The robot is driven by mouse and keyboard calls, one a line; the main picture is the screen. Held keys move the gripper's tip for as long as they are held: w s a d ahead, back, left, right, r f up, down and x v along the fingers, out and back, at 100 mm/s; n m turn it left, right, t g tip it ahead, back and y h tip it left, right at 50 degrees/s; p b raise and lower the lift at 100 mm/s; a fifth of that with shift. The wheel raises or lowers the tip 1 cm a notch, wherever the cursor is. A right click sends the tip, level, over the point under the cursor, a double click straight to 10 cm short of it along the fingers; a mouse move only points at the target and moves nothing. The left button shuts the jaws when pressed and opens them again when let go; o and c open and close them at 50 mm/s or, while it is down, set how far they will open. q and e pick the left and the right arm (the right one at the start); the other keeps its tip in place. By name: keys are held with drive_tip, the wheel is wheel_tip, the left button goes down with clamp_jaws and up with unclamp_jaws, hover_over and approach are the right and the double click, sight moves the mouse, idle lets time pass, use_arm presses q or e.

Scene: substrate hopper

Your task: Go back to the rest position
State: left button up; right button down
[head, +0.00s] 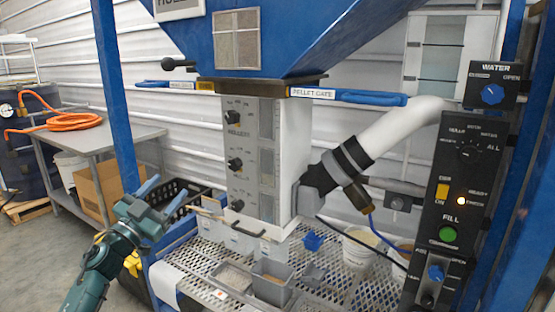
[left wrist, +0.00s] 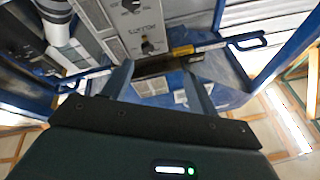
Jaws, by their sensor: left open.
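My left gripper (head: 163,188) is green-grey with blue fingers and stands at the lower left in the head view. It is open and empty, beside the blue left post of the hopper frame (head: 112,90) and left of the grey control panel (head: 250,155). In the left wrist view its two fingers (left wrist: 162,82) are spread apart with nothing between them, and the grey panel (left wrist: 140,20) and a blue handle (left wrist: 245,40) lie beyond. My right gripper is not in view.
A perforated metal shelf (head: 345,285) holds small grey trays (head: 272,282) and a white bucket (head: 358,248). A black crate (head: 180,200) stands behind my left gripper. A blue pellet gate handle (head: 360,97), a white hose (head: 395,130) and a black fill panel (head: 460,190) are further right.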

use_arm(q)
drive_tip(key=w+a+f+n+g+y, duration=0.3)
drive_tip(key=a+f+n+y, duration=0.5)
drive_tip(key=a+y, duration=0.3)
drive_tip(key=s+d+f+m+g+h, duration=0.1)
drive_tip(key=s+d+f, duration=0.3)
drive_tip(key=f, duration=0.2)
drive_tip(key=s+d+f+m+g, duration=0.1)
drive_tip(key=s+d+f, duration=0.3)
drive_tip(key=f, duration=0.3)
drive_tip(key=s+d+f+g+h, duration=0.1)
drive_tip(key=s+d+f, duration=0.3)
drive_tip(key=s, duration=0.6)
drive_tip(key=s+d+f+g+h, duration=0.1)
drive_tip(key=s+d+f, duration=0.4)
drive_tip(key=s, duration=0.6)
drive_tip(key=s+d+f+n+g+h, duration=0.1)
drive_tip(key=s+d+f, duration=0.3)
drive_tip(key=s, duration=0.6)
drive_tip(key=shift+s+d+f+g+h, duration=0.3)
drive_tip(key=shift+s+d+f+g, duration=0.05)
drive_tip(key=shift+d+g, duration=0.45)
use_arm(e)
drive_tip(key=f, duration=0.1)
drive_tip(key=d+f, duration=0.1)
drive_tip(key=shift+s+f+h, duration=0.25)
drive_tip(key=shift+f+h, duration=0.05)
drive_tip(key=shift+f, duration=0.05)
